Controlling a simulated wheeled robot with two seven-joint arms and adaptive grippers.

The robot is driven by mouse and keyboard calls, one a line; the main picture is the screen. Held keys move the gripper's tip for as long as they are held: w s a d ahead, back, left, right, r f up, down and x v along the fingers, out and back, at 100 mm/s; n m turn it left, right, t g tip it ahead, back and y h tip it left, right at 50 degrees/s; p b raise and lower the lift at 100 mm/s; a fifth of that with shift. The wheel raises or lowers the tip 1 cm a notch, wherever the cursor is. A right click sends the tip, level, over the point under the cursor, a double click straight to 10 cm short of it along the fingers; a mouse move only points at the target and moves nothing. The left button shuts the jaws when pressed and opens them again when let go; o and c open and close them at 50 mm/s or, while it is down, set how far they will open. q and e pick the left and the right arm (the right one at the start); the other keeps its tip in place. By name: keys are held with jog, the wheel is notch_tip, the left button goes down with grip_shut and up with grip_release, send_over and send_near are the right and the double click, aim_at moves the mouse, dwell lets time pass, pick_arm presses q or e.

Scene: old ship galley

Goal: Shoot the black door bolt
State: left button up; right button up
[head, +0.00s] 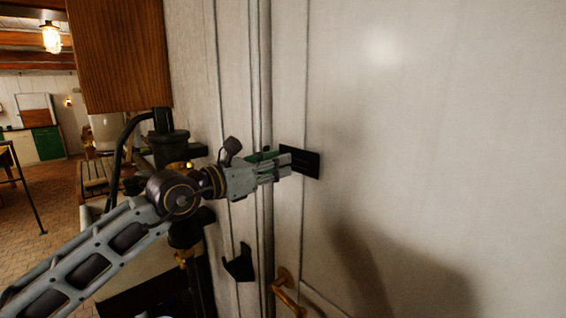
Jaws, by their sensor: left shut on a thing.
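The black door bolt (312,164) is mounted on the white door (430,120), near the door's left edge. My left gripper (284,165) is at the bolt's left end, its fingers shut on the bolt. The fingers and wrist hide the left part of the bolt, so I cannot tell how far it is shot. My right gripper is not in view.
A brass door handle (287,290) sits below the bolt. A black bracket (239,264) is on the frame to its left. A wooden cabinet (118,55) hangs at upper left. Open brick-coloured floor (50,200) lies far left.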

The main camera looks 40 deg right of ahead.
pick_arm(q)
jog(key=shift+w, duration=0.25)
jog(key=shift+w+a+b, duration=0.2)
jog(key=shift+w+b, duration=0.25)
jog(key=shift+w, duration=1.4)
jog(key=o, duration=1.2)
jog(key=shift+w, duration=0.1)
